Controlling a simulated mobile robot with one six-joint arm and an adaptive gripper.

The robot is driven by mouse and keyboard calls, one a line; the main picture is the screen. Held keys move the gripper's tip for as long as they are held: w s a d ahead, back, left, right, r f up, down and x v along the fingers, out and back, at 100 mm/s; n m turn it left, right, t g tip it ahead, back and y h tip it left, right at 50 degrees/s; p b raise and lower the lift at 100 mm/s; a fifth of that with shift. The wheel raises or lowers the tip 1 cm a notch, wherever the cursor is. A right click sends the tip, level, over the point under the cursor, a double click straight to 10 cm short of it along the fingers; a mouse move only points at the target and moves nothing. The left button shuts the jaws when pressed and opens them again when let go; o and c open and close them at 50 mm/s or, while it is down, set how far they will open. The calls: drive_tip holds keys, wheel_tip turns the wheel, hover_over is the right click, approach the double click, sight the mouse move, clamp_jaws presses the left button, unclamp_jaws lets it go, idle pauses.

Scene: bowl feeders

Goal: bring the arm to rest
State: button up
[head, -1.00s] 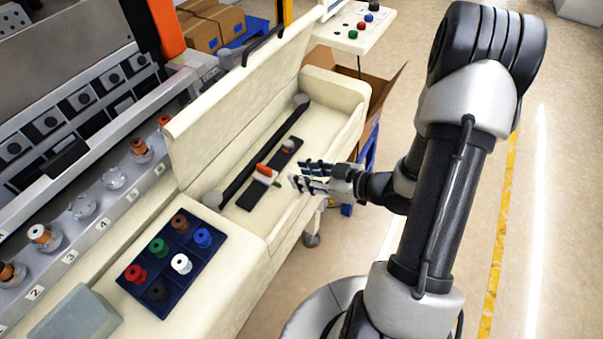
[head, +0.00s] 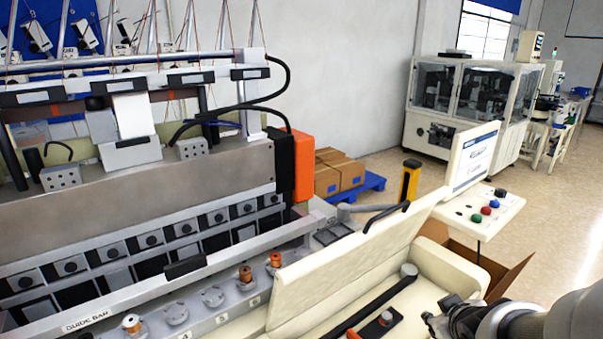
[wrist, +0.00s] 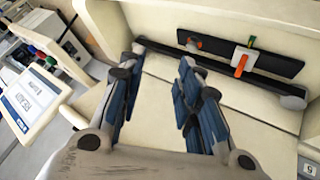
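My gripper (wrist: 160,68) is open in the wrist view, its two blue-padded fingers apart with nothing between them. It hangs over the front of the open cream compartment (wrist: 155,110). In the head view my gripper (head: 438,318) shows only partly at the lower right, beside the compartment's right end. My arm (head: 565,320) is mostly cut off at the lower right corner.
A dark plate (wrist: 212,48) in the compartment carries an orange piece (wrist: 240,62). The raised cream lid (head: 370,245) stands behind it. A screen (head: 472,155) and a button panel (head: 488,212) stand to the right, above an open cardboard box (head: 510,268).

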drive_tip(key=s+a+r+m+g+y, duration=0.1)
drive_tip(key=s+a+r+m+g, duration=0.1)
drive_tip(key=s+a, duration=0.5)
drive_tip(key=s+a+r+m+g+y, duration=0.1)
drive_tip(key=s+a+r, duration=0.4)
drive_tip(key=s, duration=0.8)
drive_tip(key=shift+s+a+r+m+g, duration=0.15)
drive_tip(key=shift+a+m+g, duration=0.25)
drive_tip(key=shift+a, duration=0.8)
drive_tip(key=shift+o, duration=0.3)
